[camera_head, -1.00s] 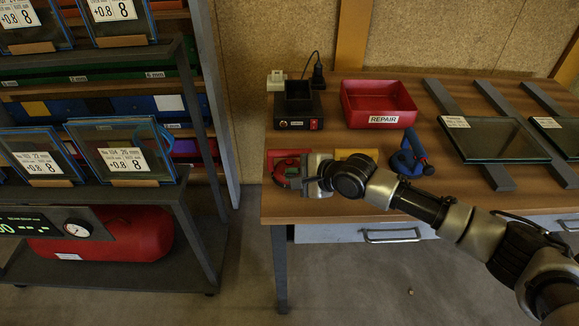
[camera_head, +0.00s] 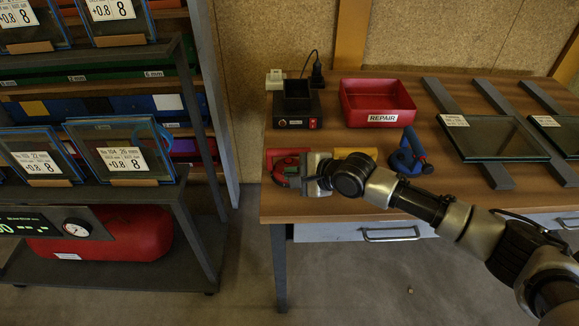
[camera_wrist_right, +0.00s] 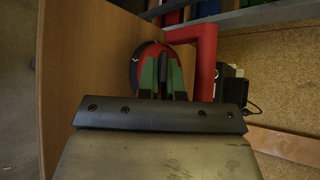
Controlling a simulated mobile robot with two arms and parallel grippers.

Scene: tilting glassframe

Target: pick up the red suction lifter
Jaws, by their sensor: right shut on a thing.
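The red suction lifter (camera_head: 282,172) is at the near left of the wooden bench, left of my right gripper (camera_head: 304,172). In the right wrist view its rounded red body with a dark rim (camera_wrist_right: 138,66) lies at the fingers. My right gripper, with green-faced fingers (camera_wrist_right: 162,76), is shut on the lifter; the fingers hide part of it. I cannot tell whether the lifter touches the bench. My left gripper is not in view.
A blue suction lifter (camera_head: 408,154) and a yellow item (camera_head: 356,152) are nearby on the bench (camera_head: 330,212). A red REPAIR bin (camera_head: 377,100) and a black device (camera_head: 297,107) stand behind. Glass panes (camera_head: 497,138) lie at right. A glass rack (camera_head: 182,205) stands left.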

